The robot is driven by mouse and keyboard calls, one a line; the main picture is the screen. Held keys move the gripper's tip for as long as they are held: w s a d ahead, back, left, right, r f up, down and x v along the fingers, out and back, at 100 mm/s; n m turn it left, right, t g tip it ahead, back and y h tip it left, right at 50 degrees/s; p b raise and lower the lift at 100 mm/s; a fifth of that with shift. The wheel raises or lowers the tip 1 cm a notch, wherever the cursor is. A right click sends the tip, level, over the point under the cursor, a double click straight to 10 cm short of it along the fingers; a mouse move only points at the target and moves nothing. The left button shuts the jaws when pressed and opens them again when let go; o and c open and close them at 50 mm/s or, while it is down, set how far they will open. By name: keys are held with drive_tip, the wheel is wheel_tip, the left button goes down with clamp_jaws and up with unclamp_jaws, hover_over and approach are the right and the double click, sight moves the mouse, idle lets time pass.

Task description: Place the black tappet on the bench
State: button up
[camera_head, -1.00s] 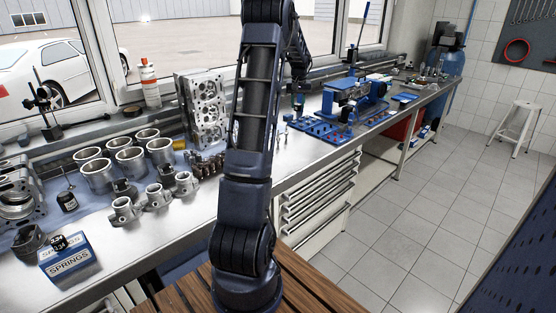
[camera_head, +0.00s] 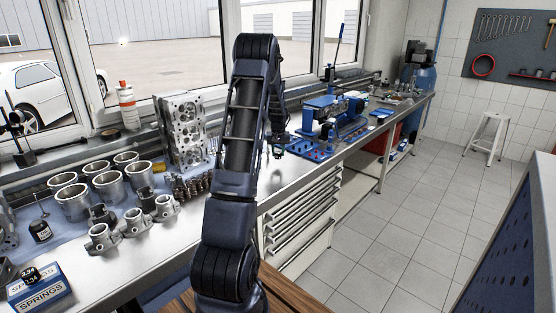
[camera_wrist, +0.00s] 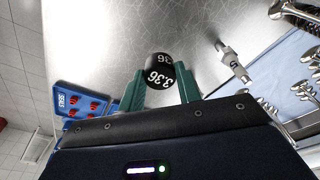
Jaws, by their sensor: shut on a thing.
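The black tappet (camera_wrist: 159,72), a short cylinder with a white "3.36" on it, is between the green fingertips of my gripper (camera_wrist: 160,88) in the wrist view. My gripper is shut on it. Behind it is the bare metal top of the bench (camera_wrist: 120,35); I cannot tell whether the tappet touches it. In the head view my gripper (camera_head: 278,150) hangs low over the bench (camera_head: 275,180), left of the blue tray; the tappet is too small to make out there.
A blue tray with red parts (camera_wrist: 82,101) lies left of my gripper in the wrist view. A cylinder head (camera_head: 184,130) and a SPRINGS box (camera_head: 40,291) stand further left.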

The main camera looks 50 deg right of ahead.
sight(278, 153)
drive_tip(key=shift+f, duration=2)
drive_tip(key=shift+f, duration=0.1)
drive_tip(key=o, duration=1)
drive_tip(key=shift+c, duration=0.2)
